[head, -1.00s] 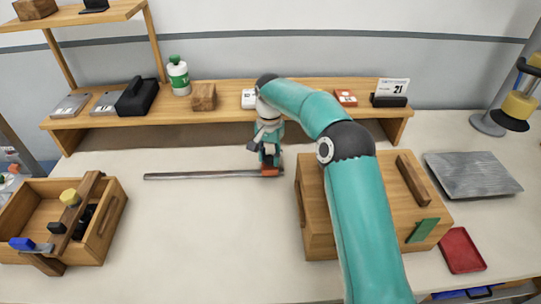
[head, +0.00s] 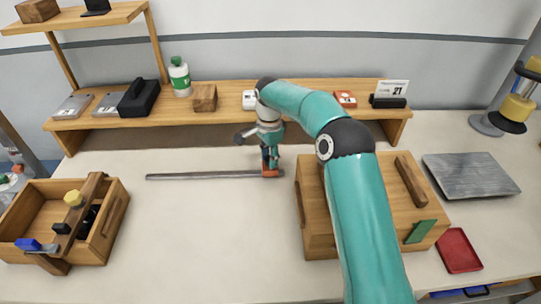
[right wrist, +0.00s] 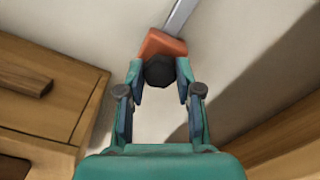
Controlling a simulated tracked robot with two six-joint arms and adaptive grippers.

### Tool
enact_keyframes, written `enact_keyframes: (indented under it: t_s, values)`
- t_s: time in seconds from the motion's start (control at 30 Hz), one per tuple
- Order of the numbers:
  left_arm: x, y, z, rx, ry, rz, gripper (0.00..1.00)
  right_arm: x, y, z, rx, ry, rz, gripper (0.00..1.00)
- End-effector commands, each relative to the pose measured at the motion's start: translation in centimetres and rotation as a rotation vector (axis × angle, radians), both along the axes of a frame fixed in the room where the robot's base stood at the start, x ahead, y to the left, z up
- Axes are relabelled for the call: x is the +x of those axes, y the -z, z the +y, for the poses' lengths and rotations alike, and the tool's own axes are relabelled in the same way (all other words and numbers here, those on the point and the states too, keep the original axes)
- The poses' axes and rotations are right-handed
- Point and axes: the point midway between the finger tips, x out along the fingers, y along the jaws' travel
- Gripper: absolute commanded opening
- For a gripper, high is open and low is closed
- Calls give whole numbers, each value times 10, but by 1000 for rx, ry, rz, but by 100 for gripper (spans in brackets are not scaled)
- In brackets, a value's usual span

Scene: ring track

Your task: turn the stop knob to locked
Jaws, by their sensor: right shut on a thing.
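A thin grey rail (head: 205,176) lies across the middle of the table, and it also shows in the right wrist view (right wrist: 181,14). An orange-red stop (head: 271,173) sits at its right end; the right wrist view shows it too (right wrist: 162,45). The dark, many-sided stop knob (right wrist: 159,71) is on the near side of the stop in that view. My right gripper (head: 270,163) points down at the stop and is shut on the knob, one finger on each side. I cannot read any lock mark on the knob. My left gripper is out of view.
A wooden box (head: 316,225) stands close right of the stop, under my right arm. A shelf (head: 225,110) runs along the back. An open wooden crate (head: 113,225) is at the left. The table between crate and rail is clear.

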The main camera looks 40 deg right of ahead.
Motion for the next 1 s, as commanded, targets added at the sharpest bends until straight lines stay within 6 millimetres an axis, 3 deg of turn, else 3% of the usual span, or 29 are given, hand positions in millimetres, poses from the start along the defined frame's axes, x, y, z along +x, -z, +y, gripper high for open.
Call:
enact_keyframes:
  t_s: [0.4, 0.97, 1.0]
  values:
    - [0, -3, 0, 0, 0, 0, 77, -2, 1, -2, -3, 238, 6, 0]
    - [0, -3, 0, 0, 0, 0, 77, -2, 1, -2, -3, 279, 8, 0]
    - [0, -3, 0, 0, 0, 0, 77, -2, 1, -2, -3, 279, 8, 38]
